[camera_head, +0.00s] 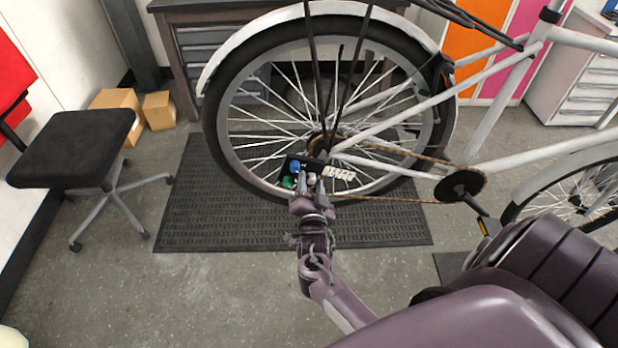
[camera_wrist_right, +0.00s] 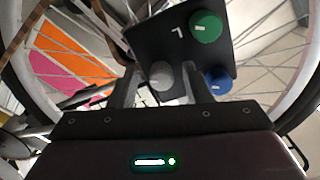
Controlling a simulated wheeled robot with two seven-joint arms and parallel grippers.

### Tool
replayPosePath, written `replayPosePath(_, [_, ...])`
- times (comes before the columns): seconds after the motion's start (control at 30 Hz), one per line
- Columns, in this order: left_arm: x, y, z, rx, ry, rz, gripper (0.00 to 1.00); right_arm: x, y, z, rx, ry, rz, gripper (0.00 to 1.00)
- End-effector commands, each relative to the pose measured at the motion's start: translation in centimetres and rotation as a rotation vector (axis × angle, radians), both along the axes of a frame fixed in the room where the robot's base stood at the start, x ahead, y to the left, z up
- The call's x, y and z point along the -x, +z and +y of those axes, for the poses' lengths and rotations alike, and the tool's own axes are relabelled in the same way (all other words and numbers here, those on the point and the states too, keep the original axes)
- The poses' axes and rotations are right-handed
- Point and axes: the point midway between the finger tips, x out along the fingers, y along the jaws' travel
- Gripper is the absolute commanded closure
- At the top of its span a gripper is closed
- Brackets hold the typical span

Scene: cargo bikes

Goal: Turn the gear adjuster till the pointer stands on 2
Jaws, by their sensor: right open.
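A black panel (camera_head: 310,162) sits beside the rear wheel hub of the bike. It carries a blue knob (camera_head: 295,166), a green knob (camera_head: 287,182) and, in the right wrist view, a grey knob (camera_wrist_right: 161,74). That view also shows the green knob (camera_wrist_right: 205,27) and the blue knob (camera_wrist_right: 217,79), each with a white mark. My right gripper (camera_wrist_right: 161,88) is open, its fingers on either side of the grey knob; contact cannot be told. I cannot read a pointer or number scale, or tell which knob is the gear adjuster. My left gripper is not in view.
The spoked rear wheel (camera_head: 240,110) and the rusty chain (camera_head: 400,200) are close around the panel. Small white pieces (camera_head: 338,173) show right of the knobs. A black stool (camera_head: 75,152) stands at the left. The floor in front of the mat (camera_head: 200,220) is clear.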

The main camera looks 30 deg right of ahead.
Motion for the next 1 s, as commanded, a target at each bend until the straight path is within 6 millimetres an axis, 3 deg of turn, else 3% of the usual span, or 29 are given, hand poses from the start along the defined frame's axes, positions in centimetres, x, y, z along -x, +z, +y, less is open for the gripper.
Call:
replayPosePath(0.13, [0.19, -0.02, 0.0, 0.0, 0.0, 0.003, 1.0, -0.02, 0.03, -0.01, 0.0, -0.001, -0.001, 0.58])
replayPosePath(0.47, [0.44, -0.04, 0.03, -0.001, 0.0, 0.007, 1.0, -0.04, 0.03, -0.01, 0.0, -0.001, -0.001, 1.0])
replayPosePath(1.0, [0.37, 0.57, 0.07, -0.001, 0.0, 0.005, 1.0, -0.06, 0.18, -0.02, 0.139, 0.001, 0.083, 1.0])
